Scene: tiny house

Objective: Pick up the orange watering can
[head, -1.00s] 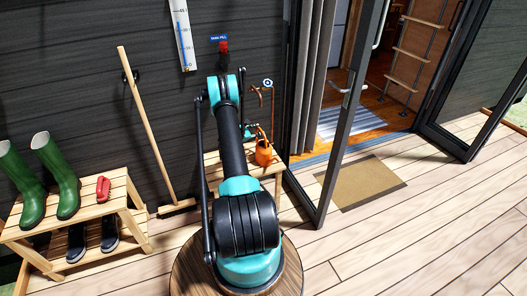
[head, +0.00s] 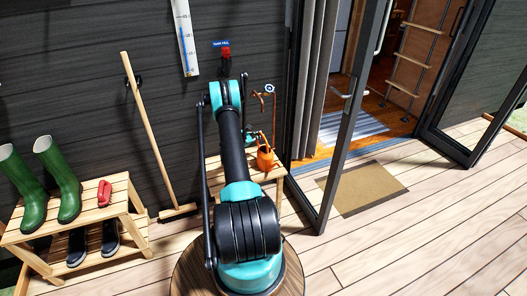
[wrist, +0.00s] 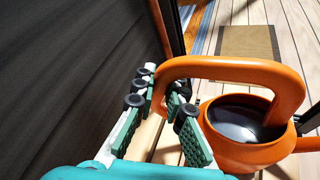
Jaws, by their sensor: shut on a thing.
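The orange watering can (head: 265,160) is at the small wooden bench (head: 240,172) by the wall in the head view. The wrist view shows its thick arched handle (wrist: 235,68) and its open top (wrist: 245,155), dark inside. My gripper (wrist: 161,100) has its green pads on either side of the handle's left, lower part and is shut on it. In the head view my gripper is small and partly hidden by my arm. The can looks upright; I cannot tell whether its base touches the bench.
A copper pipe with a tap (head: 262,95) runs up the wall behind the can. The open glass door (head: 340,130) stands close to the right. A broom (head: 147,125) leans left, beside a rack with green boots (head: 60,178). The deck by the doormat (head: 360,188) is clear.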

